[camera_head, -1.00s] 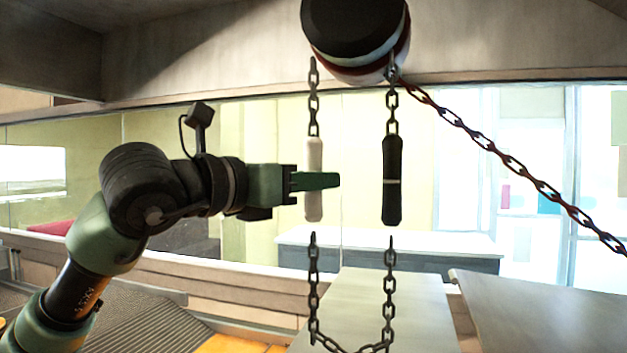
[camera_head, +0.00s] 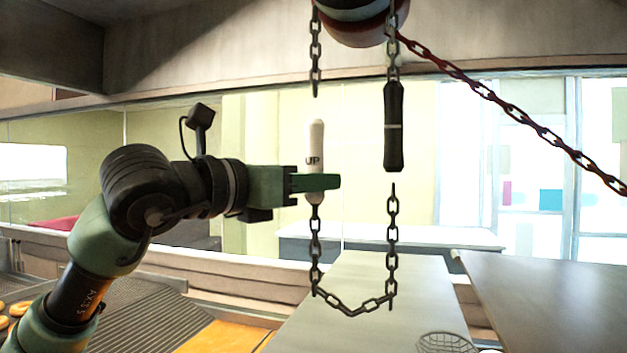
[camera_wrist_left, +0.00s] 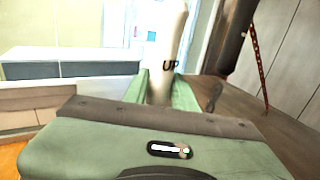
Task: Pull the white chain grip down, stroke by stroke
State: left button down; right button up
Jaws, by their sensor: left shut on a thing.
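The white chain grip (camera_head: 315,150), marked "UP", hangs upright under the left chain run (camera_head: 315,60). A small gap shows between that chain's end and the grip's top. My left gripper (camera_head: 316,182) is shut on the lower part of the grip. In the left wrist view the white grip (camera_wrist_left: 166,45) rises between the green fingers. The black grip (camera_head: 393,127) hangs to the right and higher. A slack chain loop (camera_head: 350,308) hangs below both. My right gripper is not in view.
A dark red drum (camera_head: 365,30) is overhead. A rusty chain (camera_head: 510,110) slants from it down to the right. A grey table (camera_head: 370,310) and a darker surface (camera_head: 550,300) are below. A ribbed surface (camera_head: 150,310) lies at the lower left.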

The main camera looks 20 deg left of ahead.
pick_arm(q)
notch_tip(320, 180, down, 10)
jog(key=b, duration=0.8)
jog(key=shift+w+d+b, duration=0.15)
jog(key=shift+w+b, duration=0.1)
jog(key=shift+b, duration=0.05)
jog(key=c, duration=1.9)
grip_release()
jog(key=shift+s+r, duration=0.1)
jog(key=shift+s, duration=0.05)
jog(key=shift+c, duration=0.2)
jog(key=o, duration=0.9)
jog(key=shift+o, duration=0.2)
